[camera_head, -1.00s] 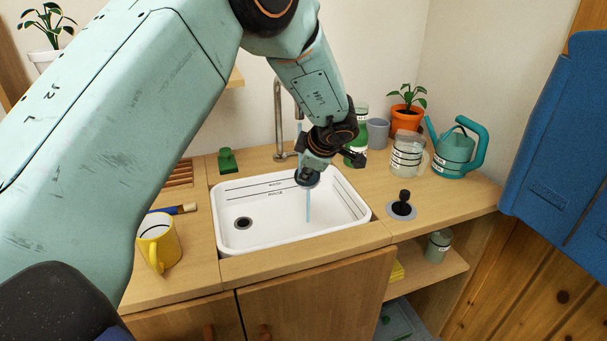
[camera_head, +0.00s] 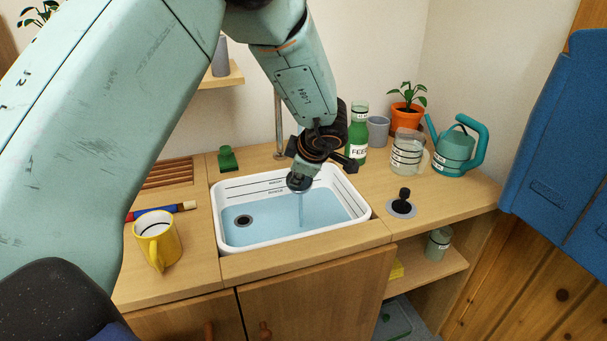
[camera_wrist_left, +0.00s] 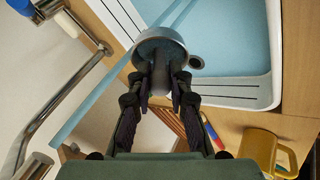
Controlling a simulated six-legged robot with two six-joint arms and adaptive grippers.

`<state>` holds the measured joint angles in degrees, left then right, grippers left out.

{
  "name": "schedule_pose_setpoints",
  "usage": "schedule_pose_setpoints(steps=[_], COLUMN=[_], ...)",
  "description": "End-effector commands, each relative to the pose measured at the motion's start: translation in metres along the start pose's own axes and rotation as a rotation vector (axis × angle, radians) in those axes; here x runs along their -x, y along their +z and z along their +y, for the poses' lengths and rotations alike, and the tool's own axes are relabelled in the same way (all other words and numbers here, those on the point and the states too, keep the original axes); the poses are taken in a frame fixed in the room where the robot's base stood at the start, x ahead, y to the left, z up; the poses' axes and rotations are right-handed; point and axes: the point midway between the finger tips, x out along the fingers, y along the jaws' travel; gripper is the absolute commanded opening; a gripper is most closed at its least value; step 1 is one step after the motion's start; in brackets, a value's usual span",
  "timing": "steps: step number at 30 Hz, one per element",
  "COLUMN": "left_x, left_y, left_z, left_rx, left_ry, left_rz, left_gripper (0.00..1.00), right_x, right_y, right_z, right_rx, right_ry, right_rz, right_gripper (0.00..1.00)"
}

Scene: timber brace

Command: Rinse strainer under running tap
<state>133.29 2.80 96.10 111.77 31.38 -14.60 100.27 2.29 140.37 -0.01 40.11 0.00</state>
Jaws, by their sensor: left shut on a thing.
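My left gripper (camera_head: 304,170) is shut on the small grey round strainer (camera_head: 299,184), held above the white sink (camera_head: 233,243). In the left wrist view the strainer (camera_wrist_left: 162,40) sits between the fingertips (camera_wrist_left: 160,78). The metal tap (camera_head: 279,125) stands behind the sink, partly hidden by my arm; its pipe also shows in the left wrist view (camera_wrist_left: 60,90). A blue water stream (camera_head: 301,212) falls below the strainer. In the left wrist view the stream (camera_wrist_left: 98,95) runs to the strainer's edge. Blue water (camera_head: 275,224) covers the sink bottom. My right gripper is out of view.
A yellow mug (camera_head: 158,245) stands left of the sink. A black-knobbed grey disc (camera_head: 401,205), a glass jug (camera_head: 408,155), a green bottle (camera_head: 357,135) and a teal watering can (camera_head: 455,150) stand right or behind. A green block (camera_head: 227,158) is at the back left.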

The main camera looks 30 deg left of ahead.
Motion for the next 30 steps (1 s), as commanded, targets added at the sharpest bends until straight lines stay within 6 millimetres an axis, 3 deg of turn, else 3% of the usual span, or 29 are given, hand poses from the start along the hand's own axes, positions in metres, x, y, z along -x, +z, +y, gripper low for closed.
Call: schedule_pose_setpoints(steps=[21,30], left_x=[0.021,0.022], left_y=[-0.009,-0.009], left_z=[-0.041,-0.043], left_rx=[0.000,0.001], left_ry=[0.000,0.001], left_rz=[0.000,-0.001], left_gripper=[0.00,0.00], right_x=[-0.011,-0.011], right_y=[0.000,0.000], right_z=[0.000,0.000], right_rx=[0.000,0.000], right_ry=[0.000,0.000], right_rz=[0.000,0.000], right_gripper=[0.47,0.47])
